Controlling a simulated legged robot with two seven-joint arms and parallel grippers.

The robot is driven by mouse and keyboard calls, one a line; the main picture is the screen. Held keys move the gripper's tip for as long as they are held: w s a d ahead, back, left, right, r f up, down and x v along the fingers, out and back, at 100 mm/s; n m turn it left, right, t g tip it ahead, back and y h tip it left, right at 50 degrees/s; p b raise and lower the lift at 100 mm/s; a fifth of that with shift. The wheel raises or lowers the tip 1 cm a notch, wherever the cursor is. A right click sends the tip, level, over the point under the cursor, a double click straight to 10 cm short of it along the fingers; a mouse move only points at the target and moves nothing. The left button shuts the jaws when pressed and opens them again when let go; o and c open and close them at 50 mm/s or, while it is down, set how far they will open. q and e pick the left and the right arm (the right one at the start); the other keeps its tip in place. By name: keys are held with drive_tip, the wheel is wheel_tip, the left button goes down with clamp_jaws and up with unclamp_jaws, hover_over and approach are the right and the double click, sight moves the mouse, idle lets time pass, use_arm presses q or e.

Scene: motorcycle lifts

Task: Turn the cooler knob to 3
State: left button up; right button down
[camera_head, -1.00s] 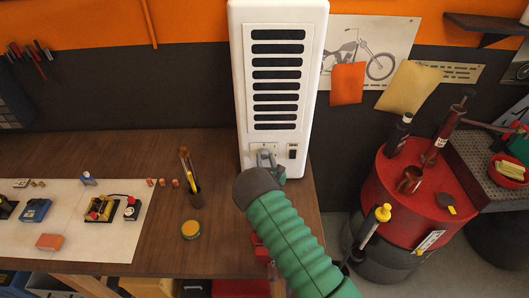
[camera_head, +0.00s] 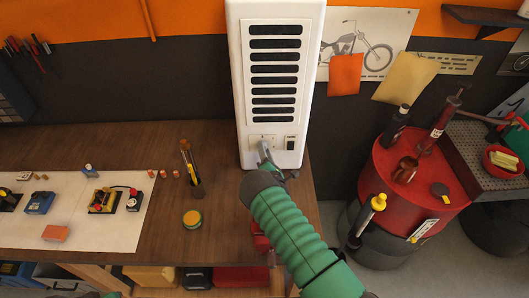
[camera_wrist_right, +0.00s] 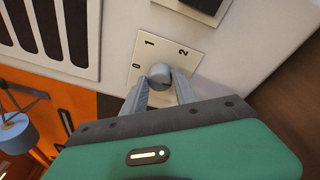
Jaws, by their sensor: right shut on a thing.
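The white cooler (camera_head: 309,75) stands upright at the back edge of the wooden workbench, with dark vent slots above a small control panel. The cooler knob (camera_wrist_right: 159,75) is a grey round dial on a light plate marked 0, 1 and 2 in the right wrist view; a 3 is not visible there. My right gripper (camera_wrist_right: 163,92) is shut on the knob, one grey finger on each side. In the head view my right gripper (camera_head: 266,153) reaches the panel and mostly hides the knob. My left gripper is not in view.
A dark switch (camera_head: 290,142) sits right of the knob plate. A pencil cup (camera_head: 196,190) and a round tin (camera_head: 192,219) stand on the bench to the left. A red drum (camera_head: 420,200) with bottles on it stands to the right.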

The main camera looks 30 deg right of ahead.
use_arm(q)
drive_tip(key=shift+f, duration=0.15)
use_arm(e)
drive_tip(key=shift+f+m, duration=0.2)
drive_tip(key=shift+m, duration=0.4)
drive_tip(key=c, duration=1.3)
unclamp_jaws()
drive_tip(key=shift+o, duration=1.3)
drive_tip(key=shift+w, duration=0.1)
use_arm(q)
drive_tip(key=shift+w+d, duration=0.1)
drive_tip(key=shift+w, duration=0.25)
use_arm(e)
drive_tip(key=shift+o, duration=0.4)
drive_tip(key=shift+w+f, duration=0.1)
drive_tip(key=shift+w, duration=0.05)
drive_tip(key=shift+d, duration=0.1)
use_arm(q)
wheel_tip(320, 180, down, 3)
drive_tip(key=b, duration=0.2)
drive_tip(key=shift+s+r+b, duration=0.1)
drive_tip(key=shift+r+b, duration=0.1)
drive_tip(key=shift+b, duration=0.1)
use_arm(e)
drive_tip(key=v, duration=0.7)
drive_tip(key=shift+s, duration=0.2)
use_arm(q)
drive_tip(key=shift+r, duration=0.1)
